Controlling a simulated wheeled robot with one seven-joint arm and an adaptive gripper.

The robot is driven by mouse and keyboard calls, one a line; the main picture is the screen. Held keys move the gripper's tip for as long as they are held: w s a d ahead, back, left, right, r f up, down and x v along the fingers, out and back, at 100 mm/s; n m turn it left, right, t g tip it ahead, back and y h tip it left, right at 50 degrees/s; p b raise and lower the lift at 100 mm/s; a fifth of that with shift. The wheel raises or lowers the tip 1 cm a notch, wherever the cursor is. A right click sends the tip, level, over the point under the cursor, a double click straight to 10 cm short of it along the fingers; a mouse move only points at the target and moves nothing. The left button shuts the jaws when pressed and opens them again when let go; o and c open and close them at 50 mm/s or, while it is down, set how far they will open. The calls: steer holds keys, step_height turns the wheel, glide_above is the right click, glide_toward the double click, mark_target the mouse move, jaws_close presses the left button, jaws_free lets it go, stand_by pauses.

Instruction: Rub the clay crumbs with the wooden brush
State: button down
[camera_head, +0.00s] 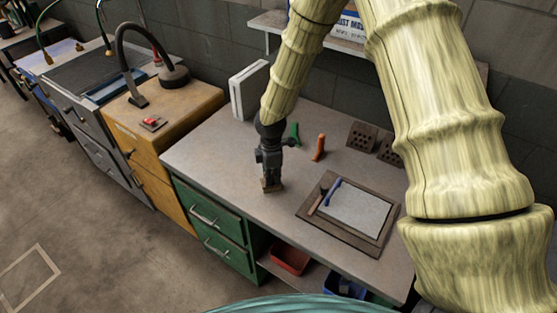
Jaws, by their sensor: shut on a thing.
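My gripper (270,170) points down over the left part of the grey workbench (225,170). It is shut on a small brown block-like thing, which looks like the wooden brush (272,185). The brush is at or just above the bench top; I cannot tell if it touches. My fingers hide its upper part. I cannot make out any clay crumbs on the bench in this view; they may be too small or hidden behind the gripper and brush.
A brown board (308,209) with a pale sheet (357,208), a blue tool and a wooden-handled tool lies to the right. Behind stand a green thing (294,132), an orange thing (319,147) and hollow bricks (362,136). A white box (249,92) stands back left.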

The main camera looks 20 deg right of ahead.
steer(key=shift+s+d, duration=0.3)
steer(key=shift+s, duration=0.05)
steer(key=r, duration=0.1)
steer(key=r+p, duration=0.1)
steer(key=shift+s+d+r, duration=0.2)
steer(key=shift+d+r, duration=0.1)
steer(key=shift+d, duration=0.05)
steer(key=shift+w+a+r+p, duration=0.1)
steer(key=shift+a+r+p, duration=0.1)
steer(key=shift+r+p, duration=0.35)
steer(key=shift+a+r+p, duration=0.15)
steer(key=shift+r+p, duration=0.25)
steer(key=shift+p, duration=0.1)
steer(key=shift+r+p, duration=1.25)
steer(key=shift+r, duration=0.5)
steer(key=shift+d, duration=0.1)
